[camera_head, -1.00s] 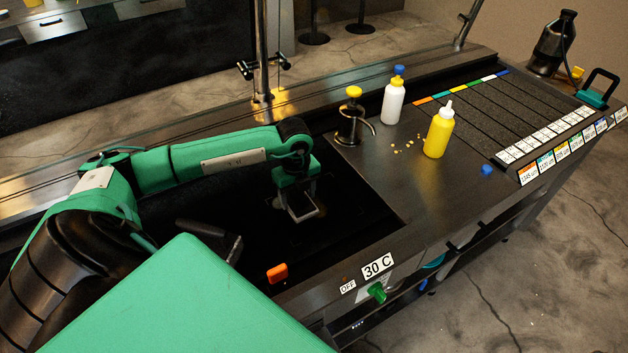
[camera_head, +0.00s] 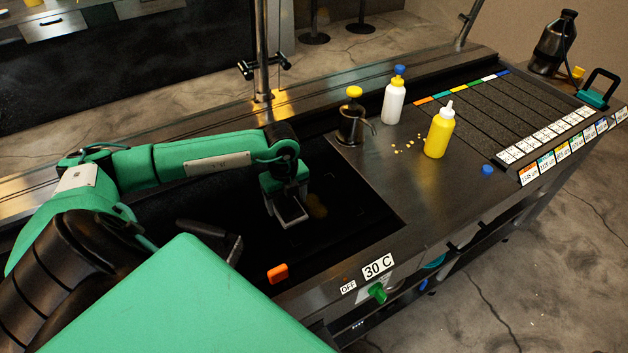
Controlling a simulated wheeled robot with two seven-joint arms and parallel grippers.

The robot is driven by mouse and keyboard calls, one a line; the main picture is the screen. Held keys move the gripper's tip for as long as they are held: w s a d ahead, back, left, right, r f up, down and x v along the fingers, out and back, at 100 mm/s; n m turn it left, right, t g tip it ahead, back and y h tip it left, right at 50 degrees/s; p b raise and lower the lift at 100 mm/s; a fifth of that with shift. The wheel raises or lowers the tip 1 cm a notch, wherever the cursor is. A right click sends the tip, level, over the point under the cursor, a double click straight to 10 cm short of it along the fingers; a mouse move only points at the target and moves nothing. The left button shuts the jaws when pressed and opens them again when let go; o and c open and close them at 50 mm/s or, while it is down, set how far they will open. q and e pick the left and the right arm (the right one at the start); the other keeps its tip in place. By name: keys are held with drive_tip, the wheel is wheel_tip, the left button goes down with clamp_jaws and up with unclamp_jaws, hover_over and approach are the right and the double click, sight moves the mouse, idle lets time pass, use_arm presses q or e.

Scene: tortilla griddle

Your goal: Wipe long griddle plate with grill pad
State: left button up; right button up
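The long griddle plate (camera_head: 345,225) is the dark flat surface in the middle of the table. A faint brownish patch (camera_head: 317,206) shows on it. My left gripper (camera_head: 288,212) points down over the plate, just left of that patch. A grey-edged, dark block shape shows at its tip, but I cannot tell whether this is its fingers or a held pad, nor whether it touches the plate. A teal block with a black handle (camera_head: 594,97), possibly a grill pad, stands at the table's far right end.
A yellow bottle (camera_head: 439,131), a white bottle (camera_head: 394,100) and a yellow-topped metal container (camera_head: 352,118) stand right of the plate. Crumbs lie by the yellow bottle.

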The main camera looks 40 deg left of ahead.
use_arm(q)
drive_tip(key=shift+f+b, duration=0.55)
drive_tip(key=shift+r, duration=0.1)
drive_tip(key=c, duration=1)
drive_tip(key=shift+r+p, duration=1.5)
drive_tip(key=shift+r, duration=0.95)
